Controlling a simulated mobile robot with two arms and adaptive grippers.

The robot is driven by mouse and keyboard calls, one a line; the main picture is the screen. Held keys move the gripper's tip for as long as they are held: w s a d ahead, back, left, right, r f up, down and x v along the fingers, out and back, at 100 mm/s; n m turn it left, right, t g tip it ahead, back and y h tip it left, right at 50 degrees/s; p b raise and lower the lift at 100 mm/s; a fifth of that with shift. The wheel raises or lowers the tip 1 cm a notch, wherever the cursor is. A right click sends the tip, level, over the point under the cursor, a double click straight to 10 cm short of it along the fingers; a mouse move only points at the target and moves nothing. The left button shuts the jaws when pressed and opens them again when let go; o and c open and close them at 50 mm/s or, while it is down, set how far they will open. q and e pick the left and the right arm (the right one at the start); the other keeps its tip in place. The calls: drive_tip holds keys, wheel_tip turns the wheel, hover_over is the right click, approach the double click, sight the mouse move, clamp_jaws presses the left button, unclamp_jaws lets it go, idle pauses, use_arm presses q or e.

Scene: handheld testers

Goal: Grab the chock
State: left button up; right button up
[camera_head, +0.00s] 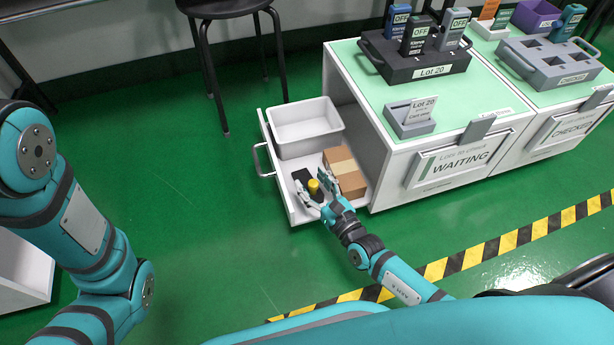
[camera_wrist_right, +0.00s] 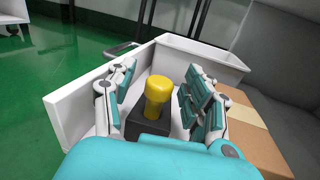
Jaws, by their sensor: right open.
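The chock, a black block (camera_head: 301,176) with a yellow knob (camera_head: 314,186), lies in the open white drawer (camera_head: 276,178). In the right wrist view the yellow knob (camera_wrist_right: 158,92) stands up from the black block (camera_wrist_right: 150,129). My right gripper (camera_head: 312,188) reaches into the drawer over the chock. In the right wrist view its fingers (camera_wrist_right: 158,104) are open on both sides of the yellow knob, with gaps visible. My left arm shows at the left of the head view, but its gripper is not in view.
A white bin (camera_head: 306,128) and a brown cardboard box (camera_head: 345,173) share the drawer, the box close beside my right gripper. The cabinet (camera_head: 354,101) with its green top stands to the right. A black stool (camera_head: 222,9) stands behind. Green floor left of the drawer is clear.

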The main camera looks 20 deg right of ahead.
drive_tip(key=shift+s, duration=0.1)
clamp_jaws()
idle(0.7)
